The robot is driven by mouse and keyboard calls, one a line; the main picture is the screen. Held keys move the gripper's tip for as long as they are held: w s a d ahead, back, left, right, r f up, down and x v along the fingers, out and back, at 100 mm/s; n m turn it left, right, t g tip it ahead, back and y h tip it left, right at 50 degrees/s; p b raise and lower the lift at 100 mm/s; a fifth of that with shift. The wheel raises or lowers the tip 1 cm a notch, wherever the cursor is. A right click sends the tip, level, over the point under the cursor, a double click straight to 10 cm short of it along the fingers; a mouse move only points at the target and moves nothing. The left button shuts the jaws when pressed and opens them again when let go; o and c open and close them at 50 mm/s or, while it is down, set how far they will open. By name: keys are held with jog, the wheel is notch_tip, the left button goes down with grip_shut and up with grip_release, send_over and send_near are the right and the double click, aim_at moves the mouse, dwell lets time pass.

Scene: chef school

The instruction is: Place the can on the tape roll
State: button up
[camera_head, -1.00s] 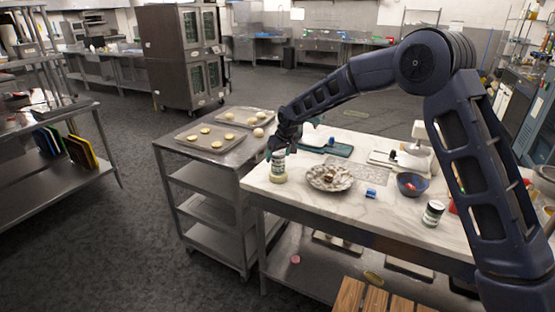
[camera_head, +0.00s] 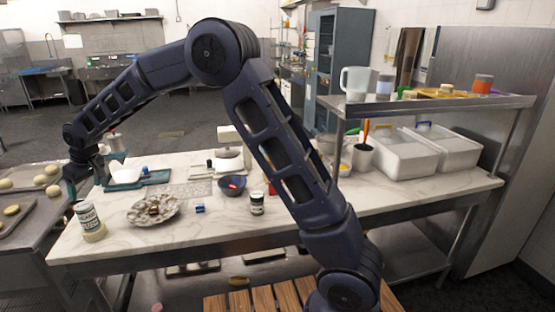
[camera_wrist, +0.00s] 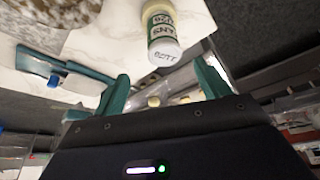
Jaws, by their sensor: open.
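The can (camera_head: 88,215), white with a green label, stands near the left end of the marble-topped table. A pale yellow ring, the tape roll (camera_head: 95,235), shows directly under it, and the can appears to rest on it. The can leans slightly in the head view, which may be lens tilt. In the wrist view the can (camera_wrist: 163,38) shows its pale lid end beyond the fingers, with a cream edge of the tape roll (camera_wrist: 155,7) behind it. My gripper (camera_head: 85,178) is open and empty, above the can and apart from it. Its teal fingers (camera_wrist: 162,72) spread wide.
A crumpled silvery plate (camera_head: 153,210), a small blue object (camera_head: 199,208), a blue bowl (camera_head: 232,186) and a dark-lidded jar (camera_head: 257,203) stand to the right. A tray of dough (camera_head: 30,180) lies left. White bins (camera_head: 405,155) stand far right.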

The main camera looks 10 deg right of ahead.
jog(key=w+d+r+m+t, duration=0.15)
jog(key=d+r, duration=0.25)
jog(key=d, duration=0.7)
jog(key=w+d+r+m+h, duration=0.15)
jog(key=d+r, duration=0.35)
jog(key=d, duration=0.5)
jog(key=w+d+r+m, duration=0.15)
jog(key=d+r, duration=0.25)
jog(key=d, duration=0.7)
jog(key=s+d+r+m, duration=0.1)
jog(key=s+d+r, duration=0.15)
jog(key=d, duration=0.75)
jog(key=s+d+r+m, duration=0.1)
jog(key=s+d+m, duration=0.15)
jog(key=d, duration=0.65)
jog(key=s+d+f+m+h, duration=0.1)
jog(key=s+d+f+m, duration=0.1)
jog(key=s+d, duration=0.7)
jog(key=s+d+f+m+h, duration=0.1)
jog(key=s+d+f+m, duration=0.1)
jog(key=s+d, duration=0.8)
jog(key=shift+s+f+t, duration=0.25)
jog(key=shift+f+t, duration=0.2)
jog(key=shift+f, duration=0.4)
